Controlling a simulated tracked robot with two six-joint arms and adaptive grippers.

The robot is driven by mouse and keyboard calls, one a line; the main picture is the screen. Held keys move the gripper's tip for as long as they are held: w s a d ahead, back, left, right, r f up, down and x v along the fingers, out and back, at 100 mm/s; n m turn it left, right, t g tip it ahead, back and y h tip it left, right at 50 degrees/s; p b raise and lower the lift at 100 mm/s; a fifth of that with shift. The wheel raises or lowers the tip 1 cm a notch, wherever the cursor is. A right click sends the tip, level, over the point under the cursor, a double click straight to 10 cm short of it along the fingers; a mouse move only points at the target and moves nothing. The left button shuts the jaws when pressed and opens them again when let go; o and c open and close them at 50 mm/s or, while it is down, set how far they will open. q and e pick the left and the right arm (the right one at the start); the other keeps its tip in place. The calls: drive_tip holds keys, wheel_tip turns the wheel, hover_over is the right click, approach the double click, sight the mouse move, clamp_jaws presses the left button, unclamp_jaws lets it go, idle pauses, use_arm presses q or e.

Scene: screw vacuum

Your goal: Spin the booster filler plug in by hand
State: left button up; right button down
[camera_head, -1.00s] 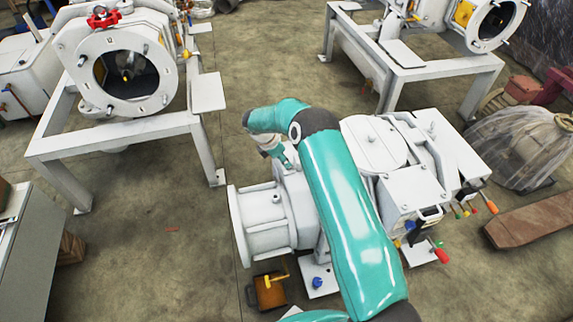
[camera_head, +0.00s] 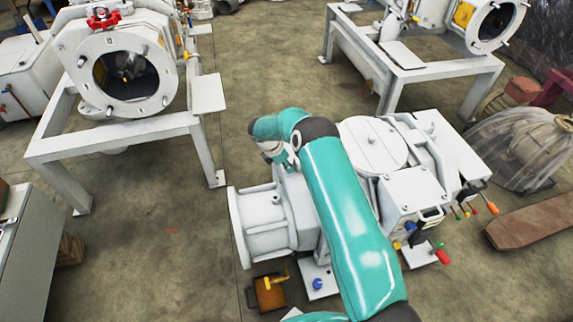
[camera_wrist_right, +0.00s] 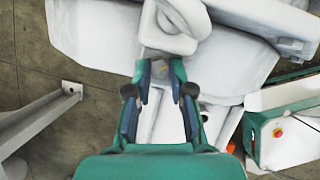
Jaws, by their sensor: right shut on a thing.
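The white vacuum pump with the booster (camera_head: 262,215) stands in front of me, its round flange facing left. My right arm reaches over it. In the head view, my right arm covers the gripper in large part. My left gripper is not in view.
A brown box with a yellow handle (camera_head: 268,292) sits on the floor beside the flange. White frames carry other machines at the back left (camera_head: 125,75) and back right (camera_head: 425,70). The floor between them is clear.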

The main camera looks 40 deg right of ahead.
drive_tip(key=m+b, duration=0.2)
drive_tip(key=b, duration=0.1)
drive_tip(key=shift+w+d+f+g, duration=0.1)
drive_tip(key=shift+w+f+g, duration=0.1)
drive_tip(key=shift+g, duration=0.1)
drive_tip(key=shift+m+g+y+b, duration=0.3)
drive_tip(key=shift+m+g+b, duration=0.1)
drive_tip(key=shift+m+b, duration=0.6)
drive_tip(key=shift+r+m+y+b, duration=0.25)
drive_tip(key=shift+m+b, duration=0.2)
drive_tip(key=shift+m, duration=0.45)
drive_tip(key=c, duration=1.3)
unclamp_jaws()
drive_tip(key=shift+g, duration=0.3)
drive_tip(key=v, duration=0.7)
drive_tip(key=shift+r, duration=0.2)
